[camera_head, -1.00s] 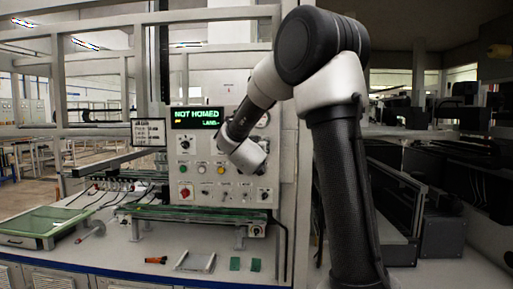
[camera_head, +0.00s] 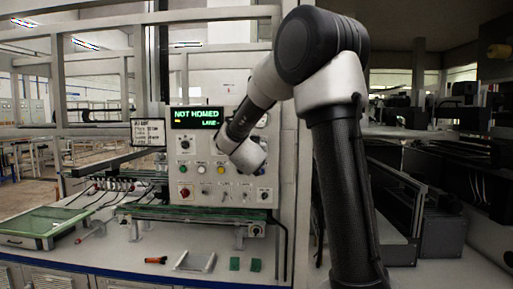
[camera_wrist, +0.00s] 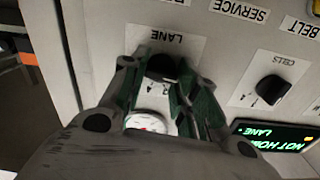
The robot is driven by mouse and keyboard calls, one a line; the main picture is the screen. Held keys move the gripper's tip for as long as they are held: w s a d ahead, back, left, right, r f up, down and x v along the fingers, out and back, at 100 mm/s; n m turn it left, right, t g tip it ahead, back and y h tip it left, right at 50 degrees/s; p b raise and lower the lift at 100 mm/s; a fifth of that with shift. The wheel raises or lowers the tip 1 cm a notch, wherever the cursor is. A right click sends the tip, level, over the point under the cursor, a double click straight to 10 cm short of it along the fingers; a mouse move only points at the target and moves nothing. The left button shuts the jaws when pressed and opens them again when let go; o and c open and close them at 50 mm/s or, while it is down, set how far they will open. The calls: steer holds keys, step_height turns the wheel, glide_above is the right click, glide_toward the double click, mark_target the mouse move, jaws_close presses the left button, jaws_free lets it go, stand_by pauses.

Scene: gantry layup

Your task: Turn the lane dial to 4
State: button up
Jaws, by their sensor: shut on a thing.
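The lane dial (camera_wrist: 161,67) is a black knob on a pale plate marked LANE, seen upside down in the wrist view. My gripper (camera_wrist: 163,80) has its green-edged fingers on both sides of the knob and is shut on it. The fingers hide part of the dial's scale, so I cannot read its setting. In the head view my arm's wrist hides the lane dial and the fingers. The green-lit display (camera_head: 197,118) reads NOT HOMED, with a LANE line whose value looks like a dash.
A second black knob, marked CELLS (camera_wrist: 271,90), sits beside the lane dial. A round white gauge (camera_wrist: 148,122) shows between my fingers. The control panel (camera_head: 178,150) carries several buttons and switches close below my wrist. An orange-black tool (camera_head: 156,261) lies on the bench.

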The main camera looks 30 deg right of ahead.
steer(key=shift+s+d+f+m, duration=0.1)
steer(key=shift+f+m, duration=0.1)
steer(key=shift+m, duration=4.75)
steer(key=shift+d+f+m, duration=0.1)
steer(key=shift+f+m, duration=0.05)
steer(key=shift+m, duration=4.8)
steer(key=o, duration=1)
steer(key=shift+a, duration=0.1)
steer(key=v, duration=1.2)
